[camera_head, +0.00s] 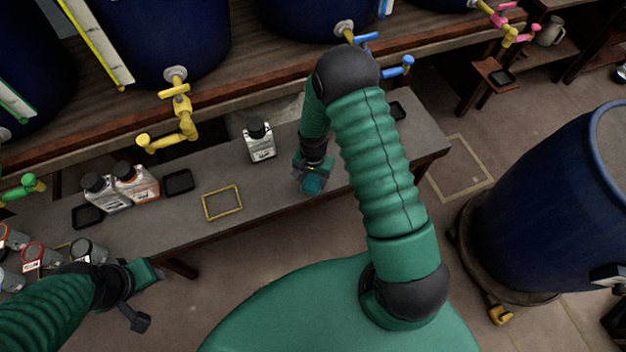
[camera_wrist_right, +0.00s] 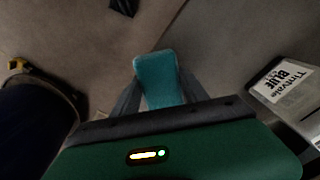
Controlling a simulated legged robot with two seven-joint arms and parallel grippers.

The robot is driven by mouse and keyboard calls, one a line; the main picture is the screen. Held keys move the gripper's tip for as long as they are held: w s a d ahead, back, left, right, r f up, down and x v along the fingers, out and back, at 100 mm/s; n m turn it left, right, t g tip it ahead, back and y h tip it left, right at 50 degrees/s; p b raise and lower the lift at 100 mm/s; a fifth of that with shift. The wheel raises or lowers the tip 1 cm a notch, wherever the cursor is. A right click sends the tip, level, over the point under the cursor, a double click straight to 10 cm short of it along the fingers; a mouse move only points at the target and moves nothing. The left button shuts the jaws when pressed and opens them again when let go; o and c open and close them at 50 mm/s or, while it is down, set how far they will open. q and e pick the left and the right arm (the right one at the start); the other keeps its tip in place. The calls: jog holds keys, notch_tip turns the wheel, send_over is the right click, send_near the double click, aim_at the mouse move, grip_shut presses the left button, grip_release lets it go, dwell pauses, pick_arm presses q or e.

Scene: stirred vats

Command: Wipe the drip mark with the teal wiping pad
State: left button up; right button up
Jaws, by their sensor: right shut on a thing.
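The teal wiping pad (camera_wrist_right: 157,78) is held between the two fingers of my right gripper (camera_wrist_right: 160,98) in the right wrist view. In the head view my right gripper (camera_head: 311,176) is over the grey bench (camera_head: 230,170), with the teal pad (camera_head: 312,186) at its tip. I cannot tell whether the pad touches the bench. I cannot make out the drip mark in either view; my right arm covers part of the bench. My left gripper (camera_head: 147,273) is at the lower left, in front of the bench; its fingers are not clear.
A white bottle with black cap (camera_head: 260,143) stands left of my right gripper; its label reads "BLUE" in the wrist view (camera_wrist_right: 290,85). Two more bottles (camera_head: 135,183), black trays (camera_head: 178,183) and a yellow frame (camera_head: 222,203) are further left. Yellow tap (camera_head: 182,115) overhangs behind.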

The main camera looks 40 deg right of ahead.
notch_tip(320, 180, up, 3)
jog(key=shift+d+f+p, duration=0.1)
jog(key=shift+d+p, duration=0.05)
jog(key=shift+p, duration=0.85)
jog(key=shift+r+p, duration=0.45)
jog(key=shift+r, duration=0.35)
